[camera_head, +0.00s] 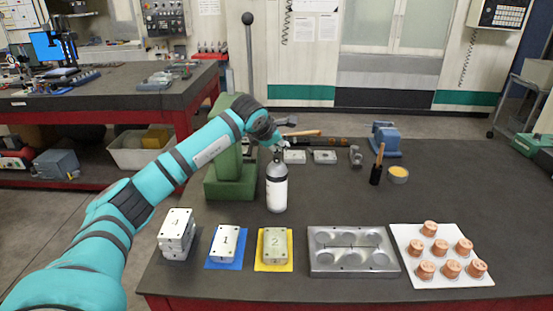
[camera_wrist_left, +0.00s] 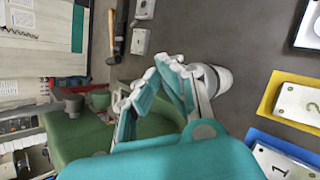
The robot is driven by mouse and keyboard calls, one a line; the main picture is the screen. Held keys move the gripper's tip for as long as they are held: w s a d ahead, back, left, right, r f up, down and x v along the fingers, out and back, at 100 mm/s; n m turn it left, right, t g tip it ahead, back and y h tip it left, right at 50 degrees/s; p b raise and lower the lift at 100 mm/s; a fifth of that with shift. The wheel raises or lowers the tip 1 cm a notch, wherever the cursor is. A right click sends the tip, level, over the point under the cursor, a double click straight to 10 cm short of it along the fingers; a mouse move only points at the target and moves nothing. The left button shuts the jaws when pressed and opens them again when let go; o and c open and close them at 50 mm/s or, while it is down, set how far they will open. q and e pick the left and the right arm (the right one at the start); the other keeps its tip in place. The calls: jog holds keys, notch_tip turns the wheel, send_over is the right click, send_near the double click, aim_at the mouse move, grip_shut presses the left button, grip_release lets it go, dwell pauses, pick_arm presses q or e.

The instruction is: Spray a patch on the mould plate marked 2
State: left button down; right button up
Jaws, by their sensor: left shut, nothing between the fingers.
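The mould plate marked 2 (camera_head: 275,244) is a grey block on a yellow mat (camera_head: 260,267) near the table's front edge; it also shows at the right of the left wrist view (camera_wrist_left: 299,103). A grey spray bottle with a white band (camera_head: 277,190) stands upright behind it, next to the green press. My left gripper (camera_head: 281,143) is shut and empty at the bottle's top; I cannot tell whether they touch. In the left wrist view the fingers (camera_wrist_left: 168,66) partly hide the bottle (camera_wrist_left: 217,80). My right gripper is not in view.
Plate 1 (camera_head: 227,242) lies on a blue mat, left of plate 2, beside stacked plates (camera_head: 177,234). A metal mould tray (camera_head: 350,263) and a white board (camera_head: 405,240) with several copper pieces are to the right. The green press (camera_head: 229,183) stands close left of the bottle.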

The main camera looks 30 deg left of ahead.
aim_at(279, 157)
pick_arm(q)
notch_tip(279, 157, up, 6)
jog(key=p, duration=0.3)
dwell(0.3)
dwell(1.8)
